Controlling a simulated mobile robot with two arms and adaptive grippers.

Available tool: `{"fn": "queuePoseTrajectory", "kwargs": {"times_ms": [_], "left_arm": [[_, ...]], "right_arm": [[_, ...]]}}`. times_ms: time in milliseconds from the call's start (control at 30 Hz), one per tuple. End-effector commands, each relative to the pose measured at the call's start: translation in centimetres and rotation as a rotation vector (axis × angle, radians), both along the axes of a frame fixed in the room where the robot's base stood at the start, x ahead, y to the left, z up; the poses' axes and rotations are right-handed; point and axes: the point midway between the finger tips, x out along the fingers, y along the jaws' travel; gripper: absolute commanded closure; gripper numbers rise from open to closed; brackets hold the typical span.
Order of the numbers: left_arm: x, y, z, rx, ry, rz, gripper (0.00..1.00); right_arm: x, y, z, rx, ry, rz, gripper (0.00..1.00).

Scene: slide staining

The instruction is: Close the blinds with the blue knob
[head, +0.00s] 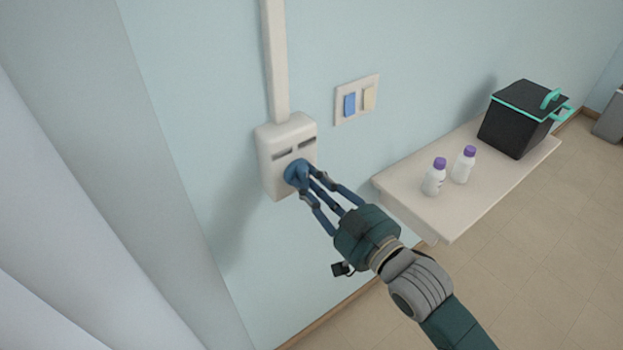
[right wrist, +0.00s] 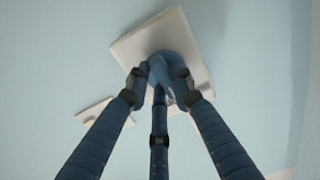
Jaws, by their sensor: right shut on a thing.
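The blue knob (head: 296,172) sits on the lower part of a white wall box (head: 271,143) with dark slots. My right gripper (head: 303,181) reaches up from the lower right with its fingers closed around the knob. In the right wrist view, the fingers (right wrist: 160,85) surround the blue knob (right wrist: 172,65) against the white box (right wrist: 134,47). They partly hide the knob. The blinds, pale vertical panels (head: 70,200), hang at the left of the head view. My left gripper is not in view.
A switch plate (head: 357,99) with a blue and a cream rocker is on the wall right of the box. A white shelf (head: 440,220) at right carries two white bottles (head: 434,178) with purple caps and a black container (head: 515,125) with teal trim. Floor is clear below.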

Motion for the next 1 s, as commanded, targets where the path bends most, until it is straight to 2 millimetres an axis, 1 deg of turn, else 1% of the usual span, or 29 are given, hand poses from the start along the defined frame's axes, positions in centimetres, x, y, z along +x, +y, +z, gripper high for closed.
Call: {"fn": "queuePoseTrajectory", "kwargs": {"times_ms": [33, 400, 800, 1000], "left_arm": [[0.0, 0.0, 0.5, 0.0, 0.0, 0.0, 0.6], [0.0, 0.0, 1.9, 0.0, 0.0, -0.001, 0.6], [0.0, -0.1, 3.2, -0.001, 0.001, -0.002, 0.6], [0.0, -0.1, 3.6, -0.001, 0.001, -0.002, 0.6]], "right_arm": [[0.0, 0.0, 0.1, -0.042, -0.024, 0.001, 1.0], [0.1, -0.1, 0.3, -0.325, -0.231, 0.001, 1.0], [0.1, -0.1, 0.5, -0.62, -0.446, 0.001, 1.0], [0.1, -0.1, 0.6, -0.736, -0.53, 0.001, 1.0]]}}
